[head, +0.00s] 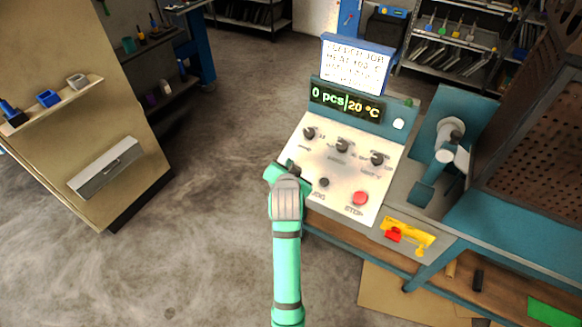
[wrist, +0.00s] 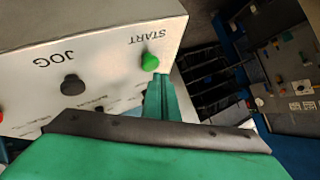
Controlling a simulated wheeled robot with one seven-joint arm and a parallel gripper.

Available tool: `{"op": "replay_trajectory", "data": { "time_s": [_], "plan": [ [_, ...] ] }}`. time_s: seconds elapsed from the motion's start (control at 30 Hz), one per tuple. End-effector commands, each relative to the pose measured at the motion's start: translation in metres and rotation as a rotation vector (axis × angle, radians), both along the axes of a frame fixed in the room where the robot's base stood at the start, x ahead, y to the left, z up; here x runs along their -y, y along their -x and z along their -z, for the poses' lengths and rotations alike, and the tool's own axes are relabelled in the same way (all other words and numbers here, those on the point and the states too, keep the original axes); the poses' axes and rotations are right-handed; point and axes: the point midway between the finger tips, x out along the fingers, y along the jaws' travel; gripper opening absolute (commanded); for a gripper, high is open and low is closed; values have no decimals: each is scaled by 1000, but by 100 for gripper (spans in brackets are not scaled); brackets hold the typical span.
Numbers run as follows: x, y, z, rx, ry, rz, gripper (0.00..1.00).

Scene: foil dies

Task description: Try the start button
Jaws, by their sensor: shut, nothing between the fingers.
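The green start button (wrist: 149,61) is on the white control panel (wrist: 60,35), under the word START, in the wrist view. In the head view my arm hides it at the panel's left side. My gripper (wrist: 160,80) is shut and empty, its fingertips close beside the button; I cannot tell whether they touch it. In the head view my gripper (head: 284,170) is over the panel's lower left edge. The display (head: 346,103) reads 0 pcs and 20 °C.
A black jog button (head: 324,182) and a red stop button (head: 360,198) are close by on the panel. Several black knobs (head: 343,146) are above them. A yellow part with a red piece (head: 394,235) is at the lower right. Open floor is at left.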

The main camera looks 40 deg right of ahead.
Motion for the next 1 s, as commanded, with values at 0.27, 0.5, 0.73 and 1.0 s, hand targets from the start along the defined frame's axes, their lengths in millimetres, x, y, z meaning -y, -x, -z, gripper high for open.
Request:
{"op": "replay_trajectory", "data": {
  "time_s": [0.27, 0.5, 0.73, 1.0],
  "plan": [
    [1, -1, 5, 0, 0, 0, 0],
    [1, -1, 5, 0, 0, 0, 0],
    [5, 1, 7, 0, -1, 5, 0],
    [3, -1, 10, -1, -1, 0, 0]
  ]
}}
